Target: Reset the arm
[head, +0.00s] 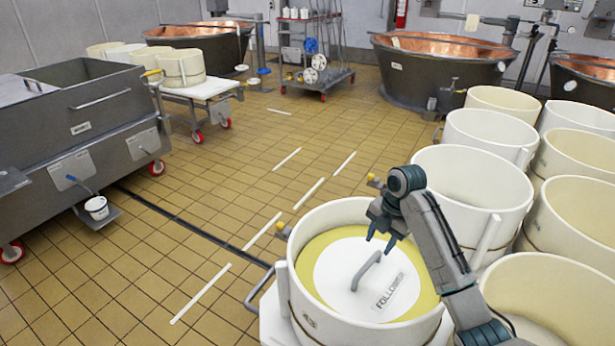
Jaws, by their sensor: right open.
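My right gripper (379,243) is open and empty, pointing down over a cream round mould (312,309) at the bottom centre. The mould holds a yellow disc with a white lid, the follower (340,290), which has a grey bar handle (366,270) and a label reading "FOLLOWER". The fingertips are above and beside the upper end of the handle and appear apart from it. My right arm (436,236) comes in from the lower right and hides part of the mould's right rim. My left gripper is not in view.
Several empty cream moulds (470,190) crowd the right side, close to my right arm. A steel tank (75,120) stands left. Copper vats (440,70) and a wheeled rack (312,45) stand at the back. The tiled floor (230,165) between is open.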

